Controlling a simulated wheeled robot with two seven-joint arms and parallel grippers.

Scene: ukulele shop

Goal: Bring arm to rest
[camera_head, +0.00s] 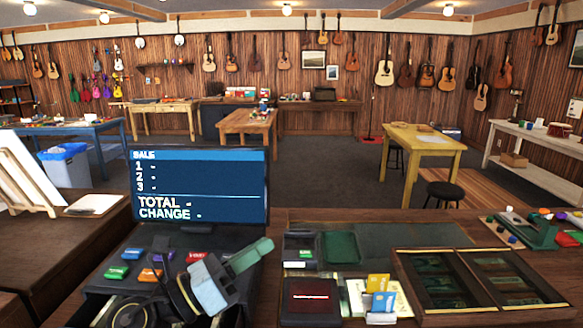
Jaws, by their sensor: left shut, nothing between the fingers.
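My left gripper (258,249) is a grey-green and pale grey-blue shape above the register keys, at the lower left of centre. My right gripper is not in view.
The sale screen (200,184) stands behind coloured keys (150,275). To the right on the counter are a card reader (300,250), a dark red box (309,300), a card holder (380,302) and an open cash tray (480,282).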

